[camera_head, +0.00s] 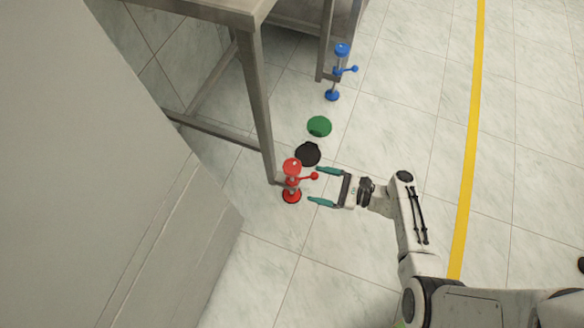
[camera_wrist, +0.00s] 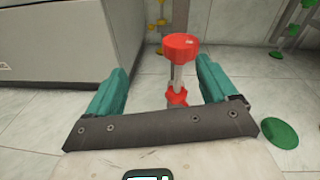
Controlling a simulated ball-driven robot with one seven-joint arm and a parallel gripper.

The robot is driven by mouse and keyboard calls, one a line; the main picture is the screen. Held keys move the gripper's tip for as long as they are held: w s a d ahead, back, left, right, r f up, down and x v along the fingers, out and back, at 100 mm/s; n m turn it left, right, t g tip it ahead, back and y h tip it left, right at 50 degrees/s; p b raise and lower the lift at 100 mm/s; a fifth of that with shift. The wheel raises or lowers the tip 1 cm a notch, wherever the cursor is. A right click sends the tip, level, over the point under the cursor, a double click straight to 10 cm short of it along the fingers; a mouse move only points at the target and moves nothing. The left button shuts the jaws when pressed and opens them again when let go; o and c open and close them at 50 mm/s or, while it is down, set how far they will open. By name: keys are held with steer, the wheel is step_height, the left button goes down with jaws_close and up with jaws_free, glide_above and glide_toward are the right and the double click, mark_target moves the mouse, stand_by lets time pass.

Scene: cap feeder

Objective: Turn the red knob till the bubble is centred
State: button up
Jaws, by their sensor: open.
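A red stand (camera_head: 292,182) with a round red top and a red ball knob (camera_head: 314,176) on its side stands upright on the floor by a table leg. In the wrist view its red top (camera_wrist: 181,46) and a lower red part (camera_wrist: 177,97) show on a grey post. My gripper (camera_head: 316,185) is open with teal fingers, just right of the stand, pointing at it. In the wrist view the stand shows between the fingers of my gripper (camera_wrist: 163,72); I cannot tell whether they touch it. I cannot make out a bubble.
A metal table leg (camera_head: 257,105) stands close behind the red stand. A black disc (camera_head: 308,153) and a green disc (camera_head: 319,126) lie on the floor beyond. A blue stand (camera_head: 333,72) is farther back. A large grey cabinet (camera_head: 110,190) fills the left. Open floor lies right.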

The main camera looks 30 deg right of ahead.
mark_target(291, 166)
steer(key=w+a+m+b, duration=0.1)
steer(key=w, duration=0.2)
steer(key=w+a+m+t+b, duration=0.1)
steer(key=w+a, duration=0.1)
steer(key=w, duration=0.1)
steer(key=w+a+m+t+h+b, duration=0.1)
steer(key=w, duration=0.3)
steer(key=shift+a+f, duration=0.1)
steer(key=shift+a, duration=0.05)
steer(key=shift+s, duration=0.1)
steer(key=c, duration=1)
steer(key=shift+m+t, duration=0.3)
